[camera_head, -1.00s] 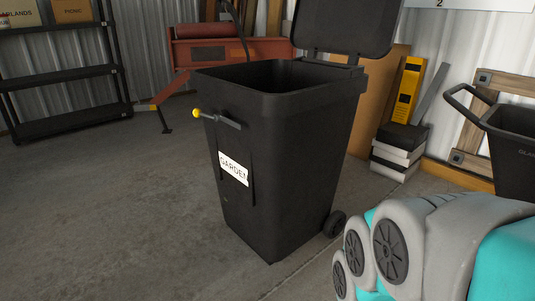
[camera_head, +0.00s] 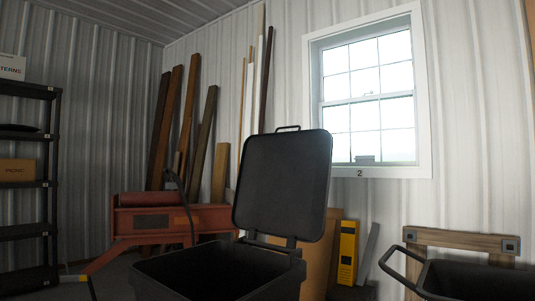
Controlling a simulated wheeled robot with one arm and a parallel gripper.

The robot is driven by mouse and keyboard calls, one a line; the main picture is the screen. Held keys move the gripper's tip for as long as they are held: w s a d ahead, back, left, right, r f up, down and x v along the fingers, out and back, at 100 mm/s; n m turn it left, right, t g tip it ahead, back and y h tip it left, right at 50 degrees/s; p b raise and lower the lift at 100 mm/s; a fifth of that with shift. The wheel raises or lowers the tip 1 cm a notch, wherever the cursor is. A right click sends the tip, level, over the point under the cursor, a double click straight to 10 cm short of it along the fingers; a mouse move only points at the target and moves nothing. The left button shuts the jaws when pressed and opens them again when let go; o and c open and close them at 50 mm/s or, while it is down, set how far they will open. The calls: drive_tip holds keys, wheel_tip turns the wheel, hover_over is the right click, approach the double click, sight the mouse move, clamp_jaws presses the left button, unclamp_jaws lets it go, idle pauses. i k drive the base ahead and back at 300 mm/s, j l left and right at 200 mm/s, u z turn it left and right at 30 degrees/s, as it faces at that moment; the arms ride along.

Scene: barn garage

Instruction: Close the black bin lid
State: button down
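The black bin (camera_head: 281,283) stands in the lower middle of the head view, with only its upper part in frame. Its black lid (camera_head: 285,185) is open and stands upright, tilted slightly back, on hinges at the bin's rear rim. A thin handle bar shows along the lid's top edge. The bin's opening faces up and its inside looks dark. My gripper is not in view.
A red machine (camera_head: 175,222) is behind the bin at left, near a black shelf rack (camera_head: 50,180). Wooden boards (camera_head: 185,120) lean in the corner. A yellow level (camera_head: 348,252) stands right of the bin. A black cart (camera_head: 480,280) is at lower right. A window (camera_head: 368,95) is above.

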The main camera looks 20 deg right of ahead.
sight(283, 185)
drive_tip(key=i+l+u, duration=0.1)
drive_tip(key=l, duration=0.45)
drive_tip(key=i+l, duration=0.15)
drive_tip(key=l, duration=0.35)
drive_tip(key=i+l+u, duration=0.15)
drive_tip(key=l, duration=0.4)
drive_tip(key=l+u, duration=0.1)
drive_tip(key=l, duration=0.45)
